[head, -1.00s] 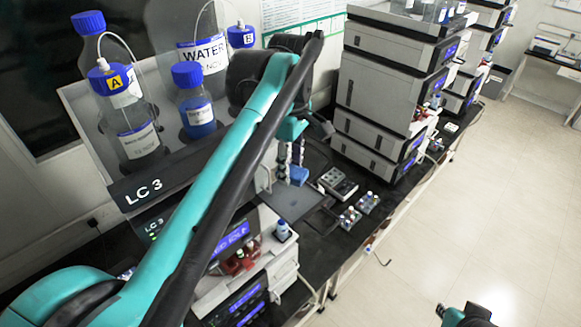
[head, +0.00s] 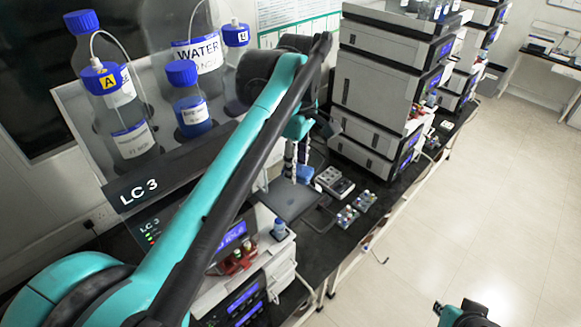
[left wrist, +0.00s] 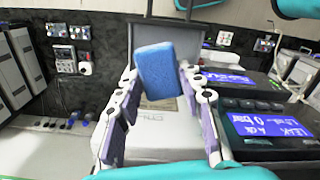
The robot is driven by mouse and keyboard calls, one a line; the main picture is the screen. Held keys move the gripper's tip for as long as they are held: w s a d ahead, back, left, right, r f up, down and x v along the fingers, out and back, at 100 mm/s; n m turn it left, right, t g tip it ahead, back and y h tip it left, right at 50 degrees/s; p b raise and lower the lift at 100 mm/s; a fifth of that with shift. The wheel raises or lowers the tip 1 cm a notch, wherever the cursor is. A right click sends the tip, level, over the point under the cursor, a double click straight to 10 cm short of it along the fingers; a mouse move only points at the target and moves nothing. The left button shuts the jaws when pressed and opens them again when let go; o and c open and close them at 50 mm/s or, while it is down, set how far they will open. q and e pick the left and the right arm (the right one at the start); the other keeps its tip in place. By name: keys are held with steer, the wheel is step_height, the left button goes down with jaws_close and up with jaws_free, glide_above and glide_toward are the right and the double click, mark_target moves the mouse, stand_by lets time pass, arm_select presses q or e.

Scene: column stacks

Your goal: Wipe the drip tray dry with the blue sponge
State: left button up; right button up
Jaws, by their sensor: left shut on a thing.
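The blue sponge (head: 304,173) is held between the fingers of my left gripper (head: 298,160), over or at the far right part of a flat grey tray (head: 284,203). I take this tray for the drip tray. In the left wrist view the sponge (left wrist: 158,72) sits upright and slightly tilted between the two fingers of my left gripper (left wrist: 160,84), with the grey tray (left wrist: 165,34) behind it. I cannot tell whether the sponge touches the tray, or whether the tray is wet. Only a teal and black piece of my right arm shows at the bottom edge in the head view.
The LC 3 stack with solvent bottles (head: 188,100) stands left, partly behind my left arm. A tall instrument stack (head: 378,90) rises beyond the tray. A small grey device (head: 335,182) and vial racks (head: 352,207) sit right of the tray. The floor at right is clear.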

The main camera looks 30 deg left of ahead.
stand_by(0.3)
arm_select(q)
steer(key=b, duration=0.4)
glide_above(296, 198)
steer(key=shift+f, duration=3)
steer(key=shift+f+b, duration=0.55)
steer(key=shift+f, duration=0.45)
